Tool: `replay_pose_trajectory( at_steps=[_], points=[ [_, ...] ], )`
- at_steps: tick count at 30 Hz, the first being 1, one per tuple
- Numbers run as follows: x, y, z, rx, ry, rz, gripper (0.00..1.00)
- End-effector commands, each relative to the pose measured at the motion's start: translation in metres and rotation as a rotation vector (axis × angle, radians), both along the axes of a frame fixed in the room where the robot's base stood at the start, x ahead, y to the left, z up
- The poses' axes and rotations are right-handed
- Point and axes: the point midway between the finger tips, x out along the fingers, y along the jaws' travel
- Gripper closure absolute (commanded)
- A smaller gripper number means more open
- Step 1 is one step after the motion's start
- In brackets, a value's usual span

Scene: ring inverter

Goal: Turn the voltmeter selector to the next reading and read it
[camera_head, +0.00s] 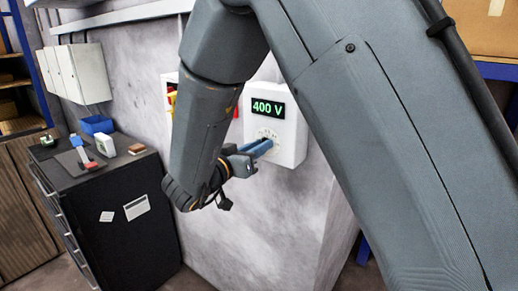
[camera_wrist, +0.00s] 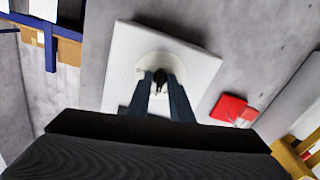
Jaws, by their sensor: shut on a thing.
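The voltmeter (camera_head: 288,137) is a white box on the grey wall. Its green display (camera_head: 268,108) reads 400 V in the head view. My gripper (camera_head: 262,147) reaches the dial below the display, and its blue fingers are shut on the selector knob. In the wrist view my gripper (camera_wrist: 160,88) closes around the small dark selector knob (camera_wrist: 160,76), at the middle of a round pale dial on the white voltmeter (camera_wrist: 200,70). Part of the dial's markings is hidden behind the fingers.
A red and yellow switch (camera_head: 171,97) is left of the voltmeter, partly behind my arm. A black cabinet (camera_head: 120,215) at the left carries a blue bin (camera_head: 97,125) and small parts. White wall boxes (camera_head: 78,72) hang further left. Brown boxes (camera_head: 488,28) sit on a shelf at the right.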

Motion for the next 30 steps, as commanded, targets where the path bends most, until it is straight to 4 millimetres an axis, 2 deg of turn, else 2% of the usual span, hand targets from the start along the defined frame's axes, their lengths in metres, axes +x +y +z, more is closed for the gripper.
replay_pose_trajectory(
  at_steps=[10,27,28,30],
  points=[
    [0.0004,0.0005,0.0006,0.125,-0.100,0.001,1.00],
    [0.0003,0.0006,0.0014,0.151,-0.120,0.001,1.00],
    [0.0004,0.0006,0.0015,0.150,-0.121,0.001,0.77],
    [0.0003,0.0005,0.0013,0.151,-0.120,0.001,0.74]
  ],
)
